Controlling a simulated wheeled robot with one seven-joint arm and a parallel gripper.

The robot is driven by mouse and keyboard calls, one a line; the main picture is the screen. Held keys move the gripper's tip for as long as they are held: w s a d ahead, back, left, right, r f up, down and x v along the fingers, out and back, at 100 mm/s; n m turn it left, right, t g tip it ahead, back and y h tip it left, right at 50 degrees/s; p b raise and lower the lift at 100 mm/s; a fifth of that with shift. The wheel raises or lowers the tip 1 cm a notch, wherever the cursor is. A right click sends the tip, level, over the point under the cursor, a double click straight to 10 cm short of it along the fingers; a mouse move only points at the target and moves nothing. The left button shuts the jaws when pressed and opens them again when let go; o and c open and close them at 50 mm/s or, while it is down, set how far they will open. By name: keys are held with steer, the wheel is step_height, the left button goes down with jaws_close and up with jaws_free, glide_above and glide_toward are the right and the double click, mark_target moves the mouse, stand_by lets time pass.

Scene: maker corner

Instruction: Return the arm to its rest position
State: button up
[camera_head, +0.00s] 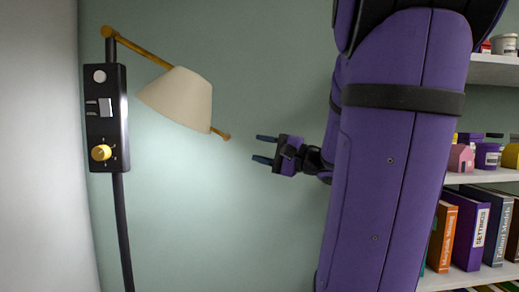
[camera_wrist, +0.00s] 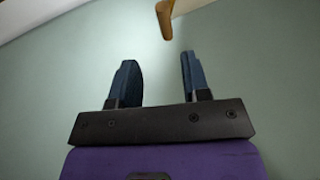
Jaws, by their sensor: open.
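My gripper (camera_head: 265,149) is open and empty, held level in front of the green wall and pointing left in the head view. Its two dark blue fingers are apart in the wrist view (camera_wrist: 158,82), with nothing between them. A floor lamp with a cream shade (camera_head: 182,98) stands to the left of my gripper. A small brass rod end (camera_head: 221,134) sticks out below the shade, a little above and left of the fingertips. In the wrist view the rod end (camera_wrist: 165,20) shows beyond the fingers, apart from them. My purple arm fills the right middle of the head view.
The lamp's black control box (camera_head: 106,118) has a yellow knob (camera_head: 101,152) and a pale switch (camera_head: 106,107). Its dark pole (camera_head: 123,225) runs down at the left. Shelves with books (camera_head: 469,230) and small boxes (camera_head: 487,155) stand at the right, partly behind my arm.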

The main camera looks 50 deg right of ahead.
steer(key=shift+a, duration=0.1)
stand_by(0.3)
steer(key=a+f+n+g+y, duration=0.25)
steer(key=a+g, duration=0.25)
steer(key=a, duration=0.3)
steer(key=a+f+n+g+y, duration=0.1)
steer(key=a+f+n+g, duration=0.25)
steer(key=a, duration=0.45)
steer(key=s+a+f+n+g+h, duration=0.5)
steer(key=s+a+f+n+h, duration=0.1)
steer(key=s+a+n+h, duration=0.2)
steer(key=shift+a+f+n+h, duration=0.15)
steer(key=shift+n+h, duration=0.55)
steer(key=shift+h, duration=0.15)
steer(key=shift+g, duration=0.25)
